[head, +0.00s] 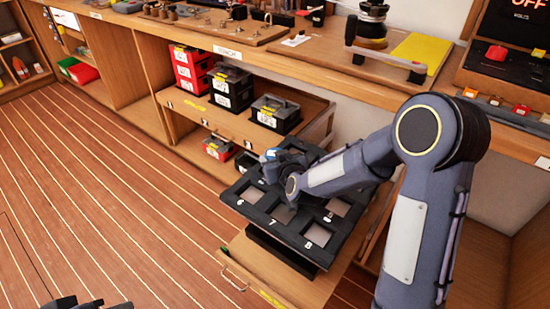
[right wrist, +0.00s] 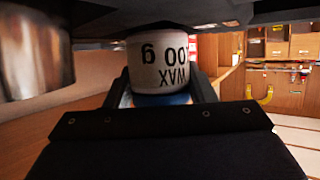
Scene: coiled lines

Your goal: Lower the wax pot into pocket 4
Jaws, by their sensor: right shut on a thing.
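The wax pot (right wrist: 157,65) is white with a blue lid and the black print "WAX" in the right wrist view; its label reads upside down there. My right gripper (right wrist: 162,90) is shut on it, with a dark finger on either side. In the head view my right gripper (head: 274,168) is over the back left part of a black tray (head: 292,236) with numbered square pockets. Numbers 6, 7 and 8 show along its front. My gripper and forearm cover part of the back, and I cannot make out pocket 4. My left gripper (head: 82,303) barely shows at the bottom edge.
The tray is over a pulled-out wooden drawer (head: 262,279). Black and red cases (head: 232,88) stand on the shelf behind. The workbench (head: 260,45) runs above, with tools and a yellow pad (head: 423,52). The plank floor (head: 110,190) at left is clear.

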